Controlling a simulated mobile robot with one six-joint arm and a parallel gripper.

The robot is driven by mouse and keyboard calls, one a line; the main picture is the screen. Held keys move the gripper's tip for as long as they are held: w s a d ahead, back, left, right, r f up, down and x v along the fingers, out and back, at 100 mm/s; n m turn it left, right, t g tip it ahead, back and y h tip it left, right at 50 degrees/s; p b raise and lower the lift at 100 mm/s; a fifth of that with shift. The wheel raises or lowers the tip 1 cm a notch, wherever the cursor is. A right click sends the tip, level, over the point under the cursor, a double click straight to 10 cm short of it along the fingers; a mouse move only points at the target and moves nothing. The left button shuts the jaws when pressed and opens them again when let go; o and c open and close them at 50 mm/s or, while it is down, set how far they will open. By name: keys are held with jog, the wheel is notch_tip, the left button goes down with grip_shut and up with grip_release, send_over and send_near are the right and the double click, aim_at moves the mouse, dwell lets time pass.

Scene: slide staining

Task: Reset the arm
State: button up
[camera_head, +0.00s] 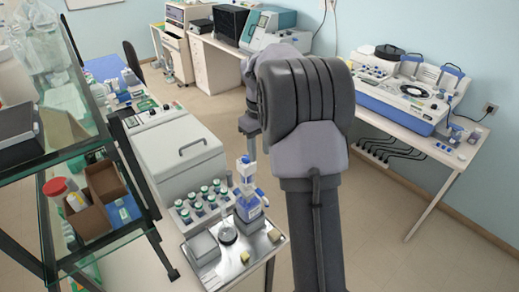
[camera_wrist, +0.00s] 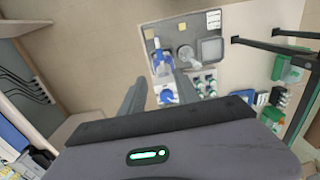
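My arm rises through the middle of the head view, folded at a thick dark elbow joint. My gripper (camera_head: 249,128) shows there only in part, left of the elbow, above the bench. In the wrist view, the two dark fingers of my gripper (camera_wrist: 160,77) stand apart with nothing held between them. A blue-and-white bottle (camera_wrist: 163,62) shows beyond the gap, on the bench below, apart from the fingers.
A metal tray (camera_head: 262,248) on the bench holds the blue-labelled bottle (camera_head: 249,205), a flask and a dish. Green-capped bottles (camera_head: 205,198) stand in a rack behind. A glass shelf (camera_head: 125,235) is at left, a side table with a blue-and-white machine (camera_head: 395,105) at right. Floor shows between.

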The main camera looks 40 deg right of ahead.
jog(key=s+a+f+m+t+b, duration=0.1)
jog(key=s+a+f+b, duration=0.15)
jog(key=a+b, duration=0.4)
jog(key=s+a+f+m+t+b, duration=0.1)
jog(key=s+a+f+b, duration=0.15)
jog(key=a+b, duration=0.45)
jog(key=s+a+f+m+t+y+b, duration=0.1)
jog(key=s+a+f+t+b, duration=0.1)
jog(key=s+a+f+b, duration=0.5)
jog(key=s+a+f+m+t+y+b, duration=0.1)
jog(key=s+a+f+m+b, duration=0.1)
jog(key=s+a+f+b, duration=0.5)
jog(key=s+f+b, duration=0.1)
jog(key=s+b, duration=0.1)
jog(key=s, duration=0.2)
jog(key=shift+s+a+f+t, duration=0.2)
jog(key=shift+s+t, duration=0.2)
